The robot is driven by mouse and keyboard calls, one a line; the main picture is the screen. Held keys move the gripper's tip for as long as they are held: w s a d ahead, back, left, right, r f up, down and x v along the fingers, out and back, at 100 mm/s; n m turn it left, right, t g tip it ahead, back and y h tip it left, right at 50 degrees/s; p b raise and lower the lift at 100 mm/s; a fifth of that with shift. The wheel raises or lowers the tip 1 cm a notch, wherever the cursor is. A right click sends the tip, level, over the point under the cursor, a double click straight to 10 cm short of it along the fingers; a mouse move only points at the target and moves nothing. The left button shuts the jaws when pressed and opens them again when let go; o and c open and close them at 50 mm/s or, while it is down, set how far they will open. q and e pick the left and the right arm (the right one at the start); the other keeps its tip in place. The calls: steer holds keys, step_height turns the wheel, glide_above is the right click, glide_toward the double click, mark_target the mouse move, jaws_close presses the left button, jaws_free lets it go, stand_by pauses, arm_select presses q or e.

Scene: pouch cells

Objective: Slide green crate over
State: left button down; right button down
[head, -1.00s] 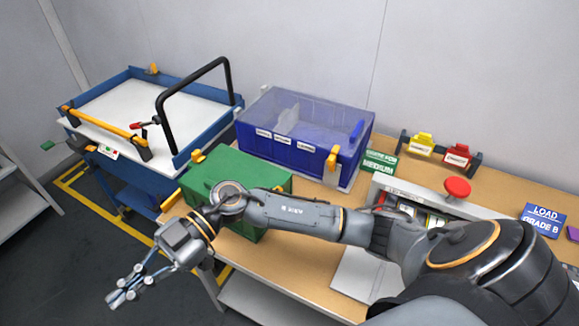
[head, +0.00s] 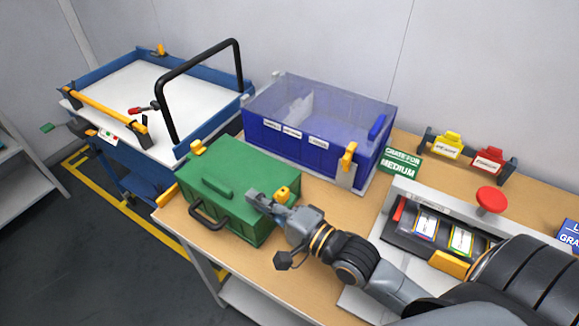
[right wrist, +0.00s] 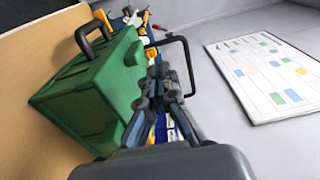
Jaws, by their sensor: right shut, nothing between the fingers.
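The green crate (head: 235,179) sits closed on the near left end of the wooden bench, with a black handle (head: 208,215) on its front and yellow latches. My right gripper (head: 258,200) is shut and empty at the crate's right side, overlapping its right edge in the head view. In the right wrist view the fingers (right wrist: 160,88) lie close beside the green crate (right wrist: 95,90), which is to their left. Whether they touch it I cannot tell. My left gripper is not in view.
A blue bin with a clear lid (head: 318,117) stands behind the crate. A green "CRATE FOR MEDIUM" sign (head: 401,163) and a tray with a red button (head: 491,200) are to the right. A blue cart (head: 118,150) stands left of the bench (head: 322,210).

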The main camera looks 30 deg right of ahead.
steer(key=w+d, duration=1.4)
step_height(320, 180, down, 10)
steer(key=shift+r+p, duration=0.1)
steer(key=shift+p, duration=0.25)
steer(key=shift+s+a+p, duration=0.15)
steer(key=shift+s+p, duration=0.1)
steer(key=shift+p, duration=0.1)
steer(key=shift+s+a, duration=0.2)
steer(key=shift+s, duration=0.05)
